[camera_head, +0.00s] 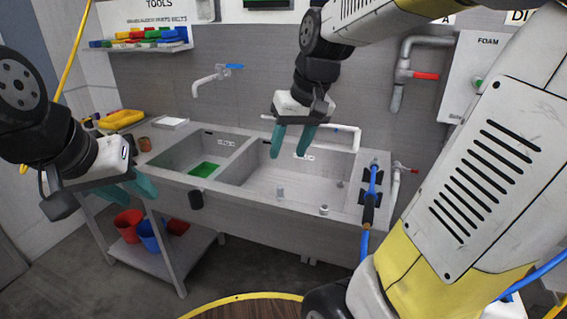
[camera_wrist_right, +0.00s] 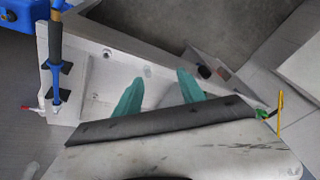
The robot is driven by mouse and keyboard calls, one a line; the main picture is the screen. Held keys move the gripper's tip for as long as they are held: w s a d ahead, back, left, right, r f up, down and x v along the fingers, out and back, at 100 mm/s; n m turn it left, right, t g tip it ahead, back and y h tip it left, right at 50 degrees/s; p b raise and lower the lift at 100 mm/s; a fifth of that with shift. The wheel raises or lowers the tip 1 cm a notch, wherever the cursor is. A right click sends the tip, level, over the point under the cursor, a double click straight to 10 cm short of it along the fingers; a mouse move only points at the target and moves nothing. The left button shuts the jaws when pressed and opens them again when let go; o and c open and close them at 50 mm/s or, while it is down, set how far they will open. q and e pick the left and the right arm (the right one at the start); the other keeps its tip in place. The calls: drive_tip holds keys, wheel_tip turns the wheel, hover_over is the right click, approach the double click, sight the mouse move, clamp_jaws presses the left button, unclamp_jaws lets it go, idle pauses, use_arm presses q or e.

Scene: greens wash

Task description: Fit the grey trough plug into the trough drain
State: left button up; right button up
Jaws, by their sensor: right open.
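The trough (camera_head: 300,180) is the larger, right-hand basin of the grey sink unit. A small pale grey upright piece (camera_head: 280,192) shows at its front inner side. A small round grey piece (camera_head: 324,210) sits on the front rim to the right. I cannot tell for certain which is the plug and which belongs to the drain. My right gripper (camera_head: 293,140) hangs over the trough's back part, fingers apart and empty; its teal fingers also show in the right wrist view (camera_wrist_right: 158,88). My left gripper (camera_head: 135,188) is left of the sink, holding nothing visible; its finger gap is unclear.
A smaller basin (camera_head: 190,152) with a green patch lies to the left. A blue-and-black spray handle (camera_head: 370,195) stands at the right end. A tap with a blue lever (camera_head: 218,77) and pipes (camera_head: 402,75) are on the wall. Buckets (camera_head: 150,235) stand on the lower shelf.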

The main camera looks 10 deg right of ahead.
drive_tip(key=s+a+t, duration=0.1)
drive_tip(key=s+t, duration=0.1)
drive_tip(key=s, duration=0.8)
drive_tip(key=shift+s+a+r+m+t, duration=0.15)
drive_tip(key=shift+s+r+m+t, duration=0.15)
drive_tip(key=shift+t, duration=0.1)
idle(1.6)
